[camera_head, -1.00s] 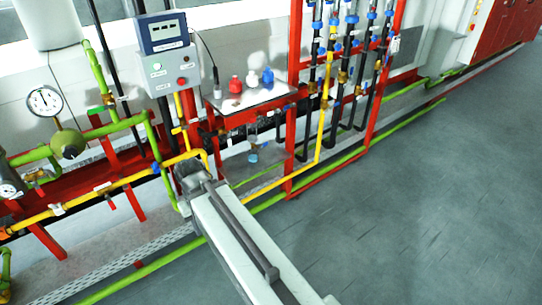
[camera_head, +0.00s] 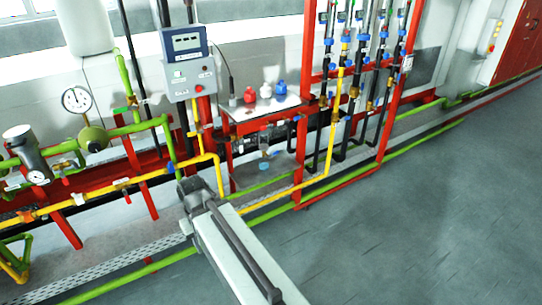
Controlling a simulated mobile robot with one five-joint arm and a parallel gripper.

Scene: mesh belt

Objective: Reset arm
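My arm (camera_head: 235,245) reaches from the bottom edge up toward the pipework, and its far end (camera_head: 193,192) shows as a grey block in front of the yellow pipe. I cannot make out gripper fingers there. Whether the arm's end touches the pipe cannot be told from this view.
A grey control box (camera_head: 186,62) with a display and buttons stands behind. A small shelf (camera_head: 262,112) holds red, white and blue bottles. Red frames carry yellow and green pipes (camera_head: 130,130) with gauges (camera_head: 76,99). Open grey floor (camera_head: 420,220) lies to the right.

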